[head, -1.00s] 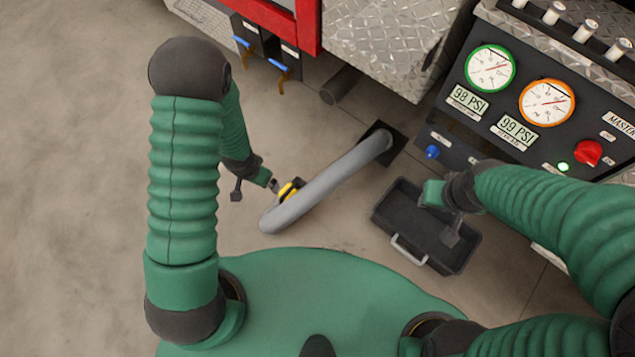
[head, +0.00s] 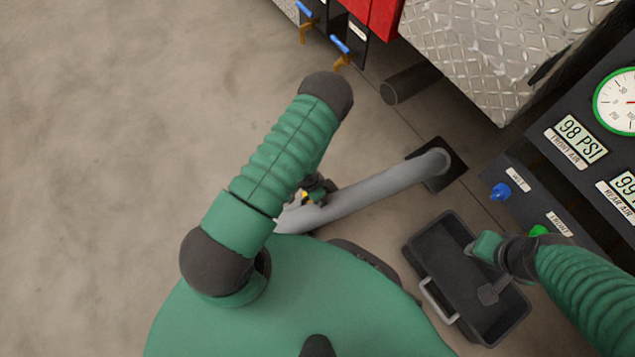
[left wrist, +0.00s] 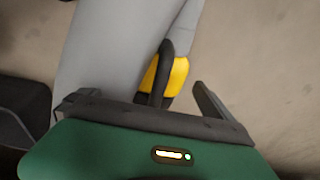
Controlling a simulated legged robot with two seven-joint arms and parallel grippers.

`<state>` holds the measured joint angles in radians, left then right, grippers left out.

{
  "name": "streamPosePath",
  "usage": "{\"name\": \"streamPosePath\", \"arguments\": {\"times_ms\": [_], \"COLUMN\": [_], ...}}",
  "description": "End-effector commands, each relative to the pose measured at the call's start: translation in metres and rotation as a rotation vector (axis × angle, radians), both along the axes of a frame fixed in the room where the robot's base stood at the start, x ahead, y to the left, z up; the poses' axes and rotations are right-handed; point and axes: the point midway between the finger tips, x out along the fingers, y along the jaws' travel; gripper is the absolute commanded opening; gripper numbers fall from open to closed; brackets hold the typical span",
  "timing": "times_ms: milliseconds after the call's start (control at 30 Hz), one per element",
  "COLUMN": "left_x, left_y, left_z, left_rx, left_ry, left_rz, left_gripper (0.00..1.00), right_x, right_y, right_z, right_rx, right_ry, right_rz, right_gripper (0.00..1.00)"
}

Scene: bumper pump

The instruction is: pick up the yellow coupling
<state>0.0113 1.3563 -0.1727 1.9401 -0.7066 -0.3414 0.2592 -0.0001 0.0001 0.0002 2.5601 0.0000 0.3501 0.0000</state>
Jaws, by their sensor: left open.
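The yellow coupling (left wrist: 176,77) with a black handle or ring sits against the grey hose (left wrist: 105,55) in the left wrist view. In the head view only a small yellow bit of the coupling (head: 307,197) shows beside my left arm, near the lower end of the hose (head: 375,192). My left gripper (left wrist: 140,98) is open, with its fingers apart on either side of the coupling and part of the hose; I cannot tell if they touch. My right gripper (head: 487,270) is over the black open bin; its jaw state is unclear.
The black bin (head: 418,248) with a grey handle stands at the right. The hose runs to a dark floor plate (head: 456,172). The gauge panel (head: 545,170) is at the right and the truck's diamond-plate side (head: 480,55) at the top. The floor at left is clear.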

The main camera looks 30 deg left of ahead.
Motion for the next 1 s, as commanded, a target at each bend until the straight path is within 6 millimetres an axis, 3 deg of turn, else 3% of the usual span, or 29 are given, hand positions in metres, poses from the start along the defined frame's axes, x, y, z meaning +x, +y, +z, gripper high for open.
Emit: {"name": "streamPosePath", "arguments": {"times_ms": [200, 300, 533, 1000], "left_x": [0.008, 0.009, 0.010, 0.010], "left_y": [-0.004, -0.005, -0.005, -0.005], "left_z": [-0.038, -0.051, -0.048, -0.048], "left_rx": [0.000, 0.000, 0.000, 0.000], "left_ry": [-0.001, 0.000, -0.001, 0.000], "left_rz": [-0.003, -0.002, -0.002, -0.001], "left_gripper": [1.00, 1.00, 1.00, 0.38], "right_x": [0.000, 0.000, 0.000, 0.000], "right_y": [0.000, 0.000, 0.000, 0.000], "right_z": [-0.039, -0.048, -0.045, -0.045], "right_rx": [0.000, 0.000, 0.000, 0.000], "right_ry": [0.000, 0.000, 0.000, 0.000], "right_rz": [0.000, 0.000, 0.000, 0.000], "right_gripper": [0.36, 0.36, 0.36, 0.36]}}
